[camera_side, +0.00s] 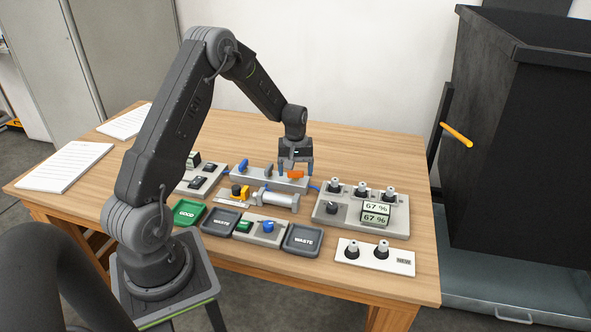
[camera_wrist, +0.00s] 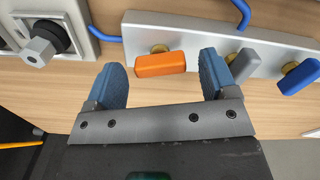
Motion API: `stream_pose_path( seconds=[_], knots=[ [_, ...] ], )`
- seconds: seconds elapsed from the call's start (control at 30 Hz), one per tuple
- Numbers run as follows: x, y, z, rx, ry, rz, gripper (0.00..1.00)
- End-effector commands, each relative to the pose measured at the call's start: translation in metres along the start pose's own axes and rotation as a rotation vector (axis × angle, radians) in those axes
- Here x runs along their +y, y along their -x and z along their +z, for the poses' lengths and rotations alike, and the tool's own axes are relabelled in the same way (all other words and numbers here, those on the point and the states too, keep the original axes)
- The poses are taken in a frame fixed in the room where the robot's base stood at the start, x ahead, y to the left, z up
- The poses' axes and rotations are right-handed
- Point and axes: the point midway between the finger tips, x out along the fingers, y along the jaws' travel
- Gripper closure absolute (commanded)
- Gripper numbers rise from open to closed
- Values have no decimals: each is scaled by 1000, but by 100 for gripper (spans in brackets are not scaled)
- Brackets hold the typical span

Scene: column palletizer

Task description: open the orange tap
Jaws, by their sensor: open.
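The orange tap (camera_wrist: 160,65) is a block-shaped handle on a brass stem, on a light grey manifold bar (camera_wrist: 200,30). In the wrist view it lies lengthwise along the bar, between and just beyond my blue fingertips. My gripper (camera_wrist: 168,72) is open and empty, its fingers apart on either side of the orange handle. In the side view the orange tap (camera_side: 296,174) shows directly under my gripper (camera_side: 296,167). Whether a finger touches the handle cannot be told. A grey tap (camera_wrist: 244,64) and a blue tap (camera_wrist: 300,76) sit further right on the same bar.
Blue hoses (camera_wrist: 242,14) run from the bar. A grey panel with knobs and 67 % displays (camera_side: 362,210) stands to the right in the side view. The right table edge is mostly bare.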

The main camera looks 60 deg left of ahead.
Motion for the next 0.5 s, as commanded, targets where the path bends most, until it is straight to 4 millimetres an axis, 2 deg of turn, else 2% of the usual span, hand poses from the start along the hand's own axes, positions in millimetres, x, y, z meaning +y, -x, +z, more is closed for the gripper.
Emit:
stream_pose_path(
  seconds=[0.3,0.5],
  knots=[
    [0,-2,0,0,0,0,22],
    [0,-2,0,0,0,0,41]
  ],
)
